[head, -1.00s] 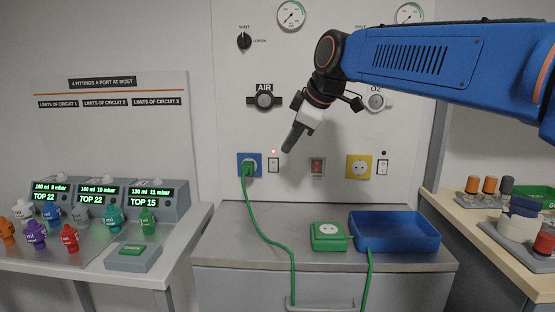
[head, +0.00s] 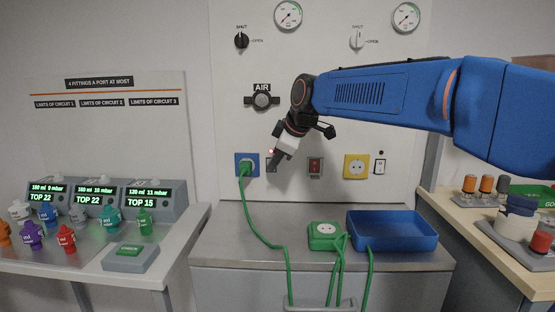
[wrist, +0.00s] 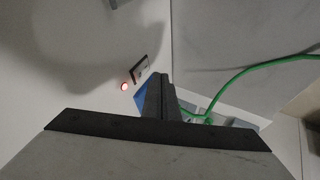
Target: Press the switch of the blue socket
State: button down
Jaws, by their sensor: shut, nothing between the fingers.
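The blue socket (head: 247,164) is on the wall panel, with a green plug (head: 245,168) in it. Its switch (head: 268,166) is just to its right, mostly hidden behind my gripper in the head view. A small red lamp (head: 271,152) glows above the switch. My gripper (head: 274,165) is shut and empty, its tips pointing down-left in front of the switch. In the wrist view, the shut fingers (wrist: 158,82) appear beside the switch (wrist: 140,69), with the lit lamp (wrist: 124,87) and part of the blue socket (wrist: 142,100) behind. I cannot tell whether the tips touch the switch.
A red switch (head: 315,167) and a yellow socket (head: 356,166) with its own switch (head: 380,167) are to the right. A green socket box (head: 322,243) and blue tray (head: 393,244) sit on the counter below. Green cables (head: 287,270) hang over its front.

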jog(key=shift+w+r, duration=0.15)
jog(key=shift+w, duration=0.95)
jog(key=shift+w+r, duration=0.1)
jog(key=shift+w, duration=0.2)
jog(key=shift+r, duration=0.15)
jog(key=shift+r, duration=0.65)
jog(key=shift+s, duration=0.15)
